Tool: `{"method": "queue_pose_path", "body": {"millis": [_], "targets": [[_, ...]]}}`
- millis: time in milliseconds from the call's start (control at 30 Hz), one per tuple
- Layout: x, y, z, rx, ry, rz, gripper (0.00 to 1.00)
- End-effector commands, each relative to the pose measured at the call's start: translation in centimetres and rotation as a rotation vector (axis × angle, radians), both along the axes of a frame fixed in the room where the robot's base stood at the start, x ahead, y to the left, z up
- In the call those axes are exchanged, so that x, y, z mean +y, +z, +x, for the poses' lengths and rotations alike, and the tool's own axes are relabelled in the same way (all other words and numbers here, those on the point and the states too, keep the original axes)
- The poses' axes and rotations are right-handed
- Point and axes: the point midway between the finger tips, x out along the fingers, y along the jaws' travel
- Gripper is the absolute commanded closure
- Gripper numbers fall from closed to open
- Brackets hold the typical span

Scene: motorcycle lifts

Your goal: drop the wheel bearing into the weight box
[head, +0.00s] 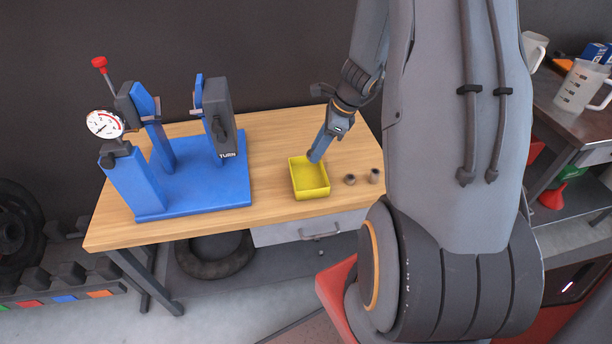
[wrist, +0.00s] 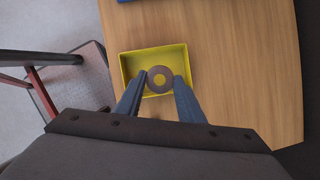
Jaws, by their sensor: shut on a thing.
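The weight box is an open yellow tray (head: 310,194) on the wooden bench, right of the blue stand. In the wrist view the box (wrist: 126,66) lies below the bearing, which overlaps its interior. In the head view my gripper (head: 315,158) is at the box's back right edge, and the bearing is hidden there. The exact height above the box floor is unclear.
A blue wheel stand (head: 185,178) with a dial gauge (head: 104,124) fills the bench's left half. Two small dark round parts (head: 350,179) (head: 374,176) stand just right of the box. The bench top (head: 275,140) behind the box is clear.

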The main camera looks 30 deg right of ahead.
Motion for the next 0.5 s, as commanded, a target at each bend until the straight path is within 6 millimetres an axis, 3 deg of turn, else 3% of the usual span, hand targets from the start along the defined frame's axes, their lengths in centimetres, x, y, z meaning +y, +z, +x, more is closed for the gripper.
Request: {"method": "queue_pose_path", "body": {"millis": [500], "targets": [[0.0,-5.0,0.1,0.001,0.000,0.001,0.89]]}}
